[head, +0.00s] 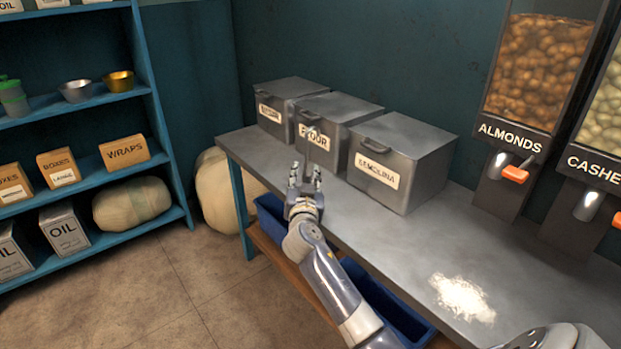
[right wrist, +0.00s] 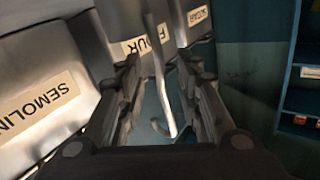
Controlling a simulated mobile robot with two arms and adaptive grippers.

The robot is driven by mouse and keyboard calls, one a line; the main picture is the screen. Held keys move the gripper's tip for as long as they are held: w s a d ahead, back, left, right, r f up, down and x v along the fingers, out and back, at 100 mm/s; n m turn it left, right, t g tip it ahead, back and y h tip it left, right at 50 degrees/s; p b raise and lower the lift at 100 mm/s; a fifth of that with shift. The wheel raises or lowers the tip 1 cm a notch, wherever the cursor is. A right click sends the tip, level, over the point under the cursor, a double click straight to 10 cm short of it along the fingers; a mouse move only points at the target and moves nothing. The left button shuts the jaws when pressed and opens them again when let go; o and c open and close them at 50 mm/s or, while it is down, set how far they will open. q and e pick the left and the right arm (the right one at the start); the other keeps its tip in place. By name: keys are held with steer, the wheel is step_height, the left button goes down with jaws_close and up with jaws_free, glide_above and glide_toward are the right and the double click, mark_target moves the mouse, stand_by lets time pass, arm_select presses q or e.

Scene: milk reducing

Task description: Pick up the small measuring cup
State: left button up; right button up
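In the head view a small grey piece (head: 313,131) covers part of the flour label. The cup's bowl cannot be made out. My left gripper is not in view.
The semolina bin (head: 425,165) and another lidded bin (head: 281,100) flank the flour bin on the metal table (head: 370,235). White powder (head: 462,298) lies on the table. Dispensers (head: 530,90) stand at right. Blue shelves (head: 100,165) hold bowls and boxes at left.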

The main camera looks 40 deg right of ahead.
mark_target(304, 171)
steer(key=shift+x, duration=1.55)
jaws_close()
